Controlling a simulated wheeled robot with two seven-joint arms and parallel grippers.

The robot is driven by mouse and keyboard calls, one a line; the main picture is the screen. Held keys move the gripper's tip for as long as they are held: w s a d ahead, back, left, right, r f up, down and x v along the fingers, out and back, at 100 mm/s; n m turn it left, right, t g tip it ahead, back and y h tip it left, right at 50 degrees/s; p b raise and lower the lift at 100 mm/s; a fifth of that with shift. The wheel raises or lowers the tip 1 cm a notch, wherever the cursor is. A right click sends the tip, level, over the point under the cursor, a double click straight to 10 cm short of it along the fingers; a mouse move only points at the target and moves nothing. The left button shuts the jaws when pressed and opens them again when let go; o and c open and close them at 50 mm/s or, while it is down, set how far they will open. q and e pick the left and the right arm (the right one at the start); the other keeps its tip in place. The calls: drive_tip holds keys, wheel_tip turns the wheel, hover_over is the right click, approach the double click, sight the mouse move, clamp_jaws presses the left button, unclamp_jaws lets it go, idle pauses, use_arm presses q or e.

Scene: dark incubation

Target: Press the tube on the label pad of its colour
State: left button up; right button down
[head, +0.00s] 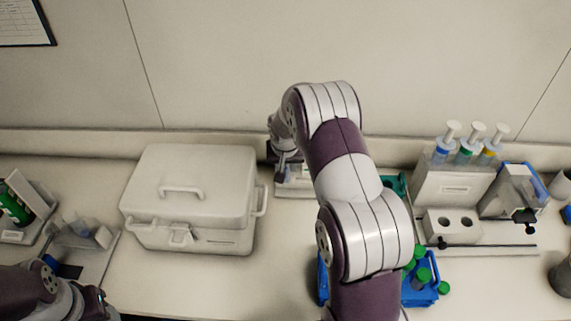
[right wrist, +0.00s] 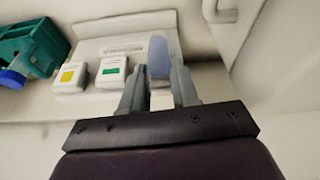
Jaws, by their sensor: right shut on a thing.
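My right gripper (head: 284,172) is at the back of the bench, partly hidden by my own arm in the head view. In the right wrist view its two fingers (right wrist: 158,88) are shut on a translucent blue tube (right wrist: 158,56), which stands up between them. The tube is over or in front of a pale label board (right wrist: 125,46). Left of the tube are a white pad with a green label (right wrist: 112,71) and one with a yellow label (right wrist: 71,76). No blue-labelled pad shows; the tube and fingers cover that area.
A white lidded case (head: 190,195) stands left of my right gripper. A teal rack (right wrist: 30,48) is beside the pads. At right are a blue rack with green-capped tubes (head: 420,285) and a stand with coloured plungers (head: 455,185). Bare bench lies in front of the case.

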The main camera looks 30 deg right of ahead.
drive_tip(key=s+a+b, duration=0.2)
drive_tip(key=s+a, duration=0.1)
drive_tip(key=s, duration=0.3)
drive_tip(key=shift+a, duration=0.35)
idle(0.5)
